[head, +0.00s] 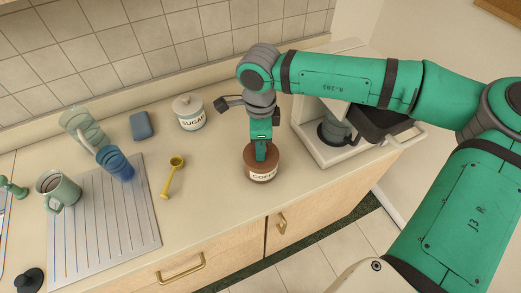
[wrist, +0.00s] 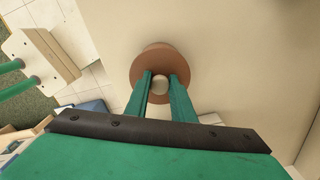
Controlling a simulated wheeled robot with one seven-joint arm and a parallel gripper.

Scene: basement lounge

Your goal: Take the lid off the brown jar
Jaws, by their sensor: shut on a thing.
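The brown jar (head: 262,173), labelled COFFEE, stands upright on the counter near its front edge in the head view. Its brown lid (wrist: 152,58) is round with a pale knob (wrist: 159,85) in the wrist view. My gripper (head: 261,156) points down over the jar, and its fingers (wrist: 160,79) are shut on the lid's knob, one on each side. The lid appears to sit on the jar; I see no clear gap. The fingers partly hide the lid's top in the head view.
A white SUGAR jar (head: 189,113) stands behind and left. A coffee machine (head: 345,150) is close on the right.

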